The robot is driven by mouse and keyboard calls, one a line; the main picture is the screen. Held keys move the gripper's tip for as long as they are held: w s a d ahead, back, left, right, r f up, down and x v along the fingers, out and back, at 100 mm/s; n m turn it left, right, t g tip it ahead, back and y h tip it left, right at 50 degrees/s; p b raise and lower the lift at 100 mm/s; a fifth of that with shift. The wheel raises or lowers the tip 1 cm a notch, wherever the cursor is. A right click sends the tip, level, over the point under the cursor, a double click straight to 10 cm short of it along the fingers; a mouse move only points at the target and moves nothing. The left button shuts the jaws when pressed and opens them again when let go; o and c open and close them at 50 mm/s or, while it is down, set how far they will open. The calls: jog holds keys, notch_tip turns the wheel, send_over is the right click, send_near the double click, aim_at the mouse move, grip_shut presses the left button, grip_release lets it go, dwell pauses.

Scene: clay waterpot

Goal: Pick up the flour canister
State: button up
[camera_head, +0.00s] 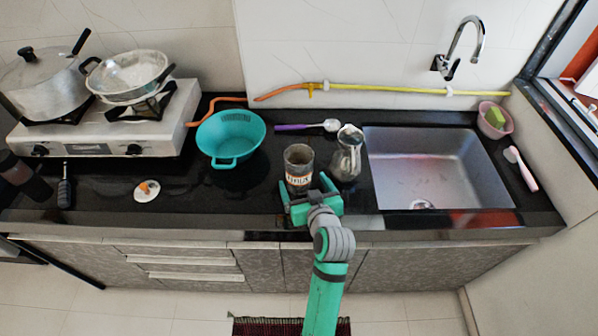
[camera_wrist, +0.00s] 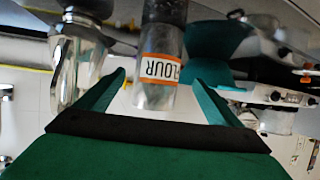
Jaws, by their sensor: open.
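The flour canister (camera_head: 298,166) stands on the black counter left of a shiny metal jug (camera_head: 347,154). It is a clear cylinder with an orange-edged label reading FLOUR. My gripper (camera_head: 309,188) is open at the front side of the canister, low near the counter. In the wrist view, which is upside down, the canister (camera_wrist: 160,62) shows between the two green fingers of my gripper (camera_wrist: 160,85). I cannot tell whether a finger touches it. The jug (camera_wrist: 78,62) is beside the left finger in that view.
A teal colander (camera_head: 230,138) stands left of the canister, and a purple-handled spoon (camera_head: 308,126) lies behind it. The sink (camera_head: 435,170) is to the right. A stove (camera_head: 110,130) with pots is at the far left. Bare counter lies between the colander and the front edge.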

aim_at(295, 157)
jog(key=x, duration=0.8)
jog(key=shift+w+d+f, duration=0.2)
jog(key=shift+d, duration=0.05)
jog(key=shift+r, duration=0.1)
jog(key=c, duration=1.6)
jog(key=shift+r, duration=0.5)
jog(key=shift+c, duration=0.2)
notch_tip(295, 157, up, 3)
jog(key=shift+s+f, duration=0.15)
jog(key=s+a+r, duration=0.1)
jog(key=s+r, duration=0.8)
jog(key=s, duration=0.4)
jog(key=shift+s+a+r, duration=0.15)
jog(key=shift+s, duration=0.25)
